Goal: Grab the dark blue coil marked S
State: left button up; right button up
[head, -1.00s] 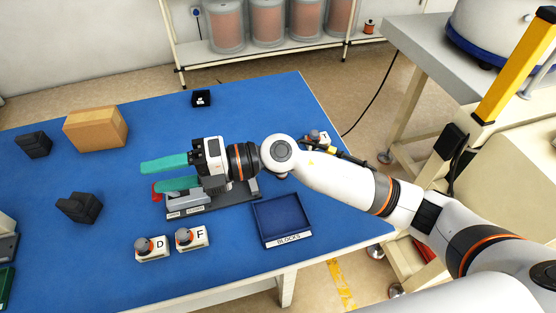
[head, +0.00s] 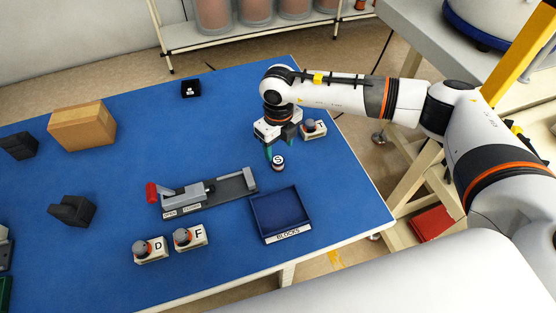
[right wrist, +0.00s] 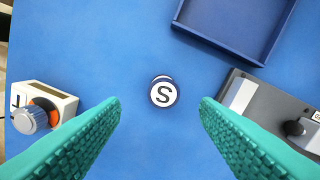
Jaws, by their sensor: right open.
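The coil marked S (head: 277,163) is a small dark round piece with a white top. It stands on the blue table, between the blocks tray and the knob box T. In the right wrist view the coil (right wrist: 163,93) shows its white disc and black S, with a dark blue edge. My right gripper (head: 272,152) points down just above and behind the coil. In the right wrist view its green fingers (right wrist: 160,104) are wide apart, with the coil centred in the gap beyond the tips and not touched. My left gripper is not in view.
The blue BLOCKS tray (head: 281,214) is empty in front of the coil. Knob box T (head: 314,129) stands close to the right. A grey toggle clamp (head: 205,192) with a red handle lies to the left. Knob boxes D (head: 150,250) and F (head: 190,237) stand near the front edge.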

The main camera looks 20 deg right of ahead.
aim_at(278, 159)
jog(key=shift+s+a+f+p, duration=0.1)
jog(key=shift+f+p, duration=0.2)
jog(key=shift+f, duration=0.3)
notch_tip(278, 159, down, 4)
jog(key=shift+s+r+p, duration=0.1)
jog(key=shift+r+p, duration=0.05)
jog(key=shift+p, duration=0.35)
jog(key=shift+f, duration=0.35)
jog(key=shift+c, duration=0.4)
jog(key=c, duration=1)
